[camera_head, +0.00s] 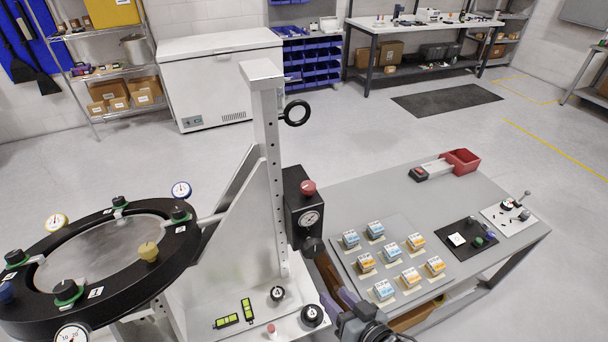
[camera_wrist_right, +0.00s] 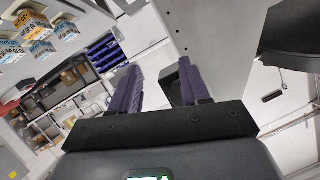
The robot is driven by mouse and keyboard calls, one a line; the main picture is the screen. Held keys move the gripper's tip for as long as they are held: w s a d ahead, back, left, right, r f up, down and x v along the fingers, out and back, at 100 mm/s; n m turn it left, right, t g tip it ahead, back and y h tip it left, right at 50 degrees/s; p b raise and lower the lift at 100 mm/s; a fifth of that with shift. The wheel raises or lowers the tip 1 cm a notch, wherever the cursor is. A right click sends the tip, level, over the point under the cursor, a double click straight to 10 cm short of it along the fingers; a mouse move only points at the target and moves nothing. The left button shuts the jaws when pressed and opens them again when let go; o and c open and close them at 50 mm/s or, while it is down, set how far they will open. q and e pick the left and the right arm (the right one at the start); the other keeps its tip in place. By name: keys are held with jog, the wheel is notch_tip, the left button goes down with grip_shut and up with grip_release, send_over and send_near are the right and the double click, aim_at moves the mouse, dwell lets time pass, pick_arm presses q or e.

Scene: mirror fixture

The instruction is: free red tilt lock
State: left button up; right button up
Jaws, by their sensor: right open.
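A red knob (camera_head: 308,187) sits on top of a black box with a gauge (camera_head: 304,207), fixed to the right side of the upright metal post. A smaller red-topped knob (camera_head: 271,330) stands on the fixture's base plate. I cannot tell which red part is the tilt lock. My right gripper (camera_head: 340,290) is below and right of the black box, partly hidden by its own wrist. In the right wrist view its purple fingers (camera_wrist_right: 158,84) are apart, with nothing held. A dark block shows behind them, beside the post. My left gripper is not in view.
A round mirror in a black ring (camera_head: 177,252) with several knobs and gauges is on the left. A grey table (camera_head: 375,199) on the right carries several small boxes, a red bin (camera_head: 461,160) and a black mat (camera_head: 451,236).

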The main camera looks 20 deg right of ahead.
aim_at(304, 182)
jog(key=w+d+r+n+t+y+p, duration=0.1)
jog(key=w+r+n+t+y+p, duration=0.2)
jog(key=r, duration=0.7)
jog(key=w+d+r+n+t+p, duration=0.1)
jog(key=w+r+n+p, duration=0.1)
jog(key=w+r, duration=0.6)
jog(key=w+a, duration=0.1)
jog(key=w, duration=0.1)
jog(key=w+a+r+p, duration=0.1)
jog(key=w, duration=0.1)
jog(key=w+r+p, duration=0.1)
jog(key=w, duration=0.1)
jog(key=shift+w+a+r, duration=0.15)
jog(key=shift+w+a, duration=0.15)
jog(key=shift+a, duration=0.1)
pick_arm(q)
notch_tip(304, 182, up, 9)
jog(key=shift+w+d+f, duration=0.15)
pick_arm(e)
jog(key=shift+w+a, duration=0.25)
jog(key=shift+w, duration=0.4)
jog(key=c, duration=0.7)
jog(key=shift+n, duration=0.3)
